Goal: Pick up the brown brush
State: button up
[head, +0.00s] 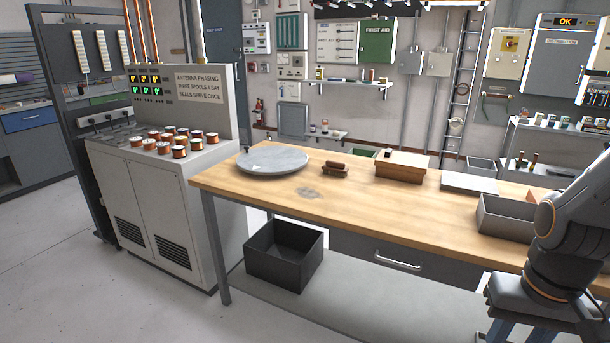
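A small brown object with a rounded handle-like top, which looks like the brown brush (335,169), lies on the wooden workbench (400,215). It sits between a round grey disc and a brown box, apart from both. Its bristles cannot be made out at this size. Part of my dark arm shows at the right edge, over the right end of the bench, far from the brush. My gripper is outside the picture.
A round grey disc (273,160) lies left of the brush, and a brown lidded box (402,166) stands right of it. A flat grey slab (469,183) and an open grey bin (505,218) are farther right. The bench front is clear. A dark crate (284,255) stands underneath.

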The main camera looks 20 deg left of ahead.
aim_at(334, 169)
jog(key=u, duration=0.35)
jog(key=k, duration=0.45)
jog(key=u, duration=1.25)
jog(key=i, duration=1.05)
jog(key=u, duration=0.35)
jog(key=i, duration=0.95)
jog(key=z, duration=1)
jog(key=i, duration=0.7)
jog(key=z, duration=0.95)
jog(key=i, duration=0.25)
jog(key=z, duration=0.25)
